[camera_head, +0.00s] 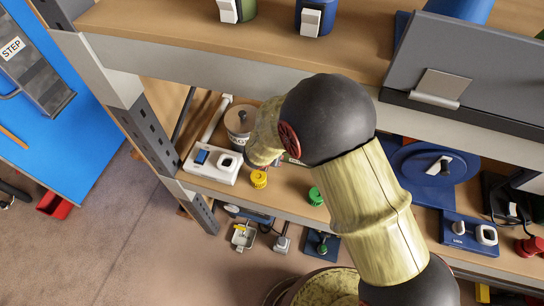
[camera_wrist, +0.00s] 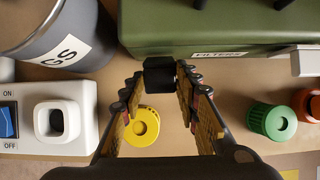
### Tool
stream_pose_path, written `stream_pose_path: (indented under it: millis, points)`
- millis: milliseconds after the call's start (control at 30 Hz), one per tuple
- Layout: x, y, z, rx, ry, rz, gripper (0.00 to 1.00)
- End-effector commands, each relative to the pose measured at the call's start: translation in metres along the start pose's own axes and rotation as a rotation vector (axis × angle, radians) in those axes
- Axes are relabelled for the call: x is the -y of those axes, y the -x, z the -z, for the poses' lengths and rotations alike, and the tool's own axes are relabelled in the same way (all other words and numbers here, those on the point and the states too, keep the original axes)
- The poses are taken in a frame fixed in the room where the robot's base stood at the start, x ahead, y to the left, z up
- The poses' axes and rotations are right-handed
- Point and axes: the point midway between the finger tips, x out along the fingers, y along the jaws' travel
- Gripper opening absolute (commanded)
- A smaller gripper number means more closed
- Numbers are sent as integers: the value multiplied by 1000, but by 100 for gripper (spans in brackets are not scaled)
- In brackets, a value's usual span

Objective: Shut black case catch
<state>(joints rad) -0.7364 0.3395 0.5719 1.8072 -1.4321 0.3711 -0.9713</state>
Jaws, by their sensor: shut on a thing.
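In the wrist view, a green case (camera_wrist: 215,22) labelled FILTERS stands at the top of the picture. A small black block, which looks like the black case catch (camera_wrist: 158,72), is at its front lower edge, left of the label. My gripper (camera_wrist: 160,82) has its fingertips at either side of this black catch and is shut on it. Whether the catch is fastened cannot be told. In the head view, my arm hides the gripper and nearly all of the green case.
Around the gripper are a white switch box (camera_wrist: 57,122), a grey GS tin (camera_wrist: 60,35), a yellow knob (camera_wrist: 141,127) and a green knob (camera_wrist: 272,121). A pale catch (camera_wrist: 308,60) is at right. The upper shelf (camera_head: 190,40) overhangs, carrying a grey case (camera_head: 480,60).

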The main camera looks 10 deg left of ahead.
Motion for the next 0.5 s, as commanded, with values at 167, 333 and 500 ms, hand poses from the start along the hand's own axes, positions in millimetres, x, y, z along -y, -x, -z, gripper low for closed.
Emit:
stream_pose_path:
  millis: [167,333,500]
  points:
    - [-1,0,0,-1,0,-1,6]
    - [-1,0,0,-1,0,-1,6]
    - [0,0,0,-1,0,-1,40]
